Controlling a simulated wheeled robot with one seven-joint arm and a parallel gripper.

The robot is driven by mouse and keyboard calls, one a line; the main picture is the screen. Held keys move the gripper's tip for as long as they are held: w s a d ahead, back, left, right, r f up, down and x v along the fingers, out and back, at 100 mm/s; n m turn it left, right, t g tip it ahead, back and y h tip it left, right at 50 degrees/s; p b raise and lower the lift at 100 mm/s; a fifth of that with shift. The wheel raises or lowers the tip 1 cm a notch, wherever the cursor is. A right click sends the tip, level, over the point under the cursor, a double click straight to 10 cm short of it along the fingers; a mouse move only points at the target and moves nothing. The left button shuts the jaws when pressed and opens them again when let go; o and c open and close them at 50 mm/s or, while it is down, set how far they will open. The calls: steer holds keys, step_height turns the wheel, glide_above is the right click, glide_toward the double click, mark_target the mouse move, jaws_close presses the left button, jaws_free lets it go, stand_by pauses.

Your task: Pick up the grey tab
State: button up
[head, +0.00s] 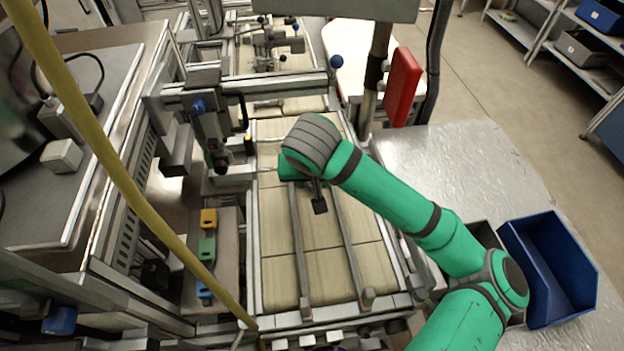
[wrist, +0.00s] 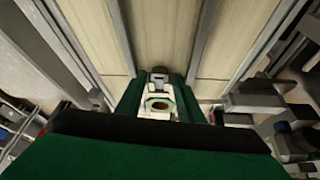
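My green arm reaches over the beige conveyor belt in the head view, and my gripper (head: 319,205) shows only as a small dark part below the wrist, above the belt. Whether its fingers are apart is not clear there. I cannot tell whether this piece is the grey tab or part of my gripper. No other grey tab can be made out.
The belt (head: 325,270) carries two long metal rails (head: 350,245). A machine frame with a blue knob (head: 198,107) stands to the left. Yellow, green and blue blocks (head: 207,246) sit beside the belt. A blue bin (head: 550,265) rests on the right-hand table.

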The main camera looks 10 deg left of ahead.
steer(key=shift+x, duration=1)
steer(key=shift+w+f, duration=0.15)
steer(key=shift+f, duration=0.05)
steer(key=shift+a, duration=0.1)
jaws_close()
steer(key=shift+r, duration=0.1)
steer(key=shift+r, duration=0.25)
step_height(320, 180, up, 17)
steer(key=shift+r, duration=0.15)
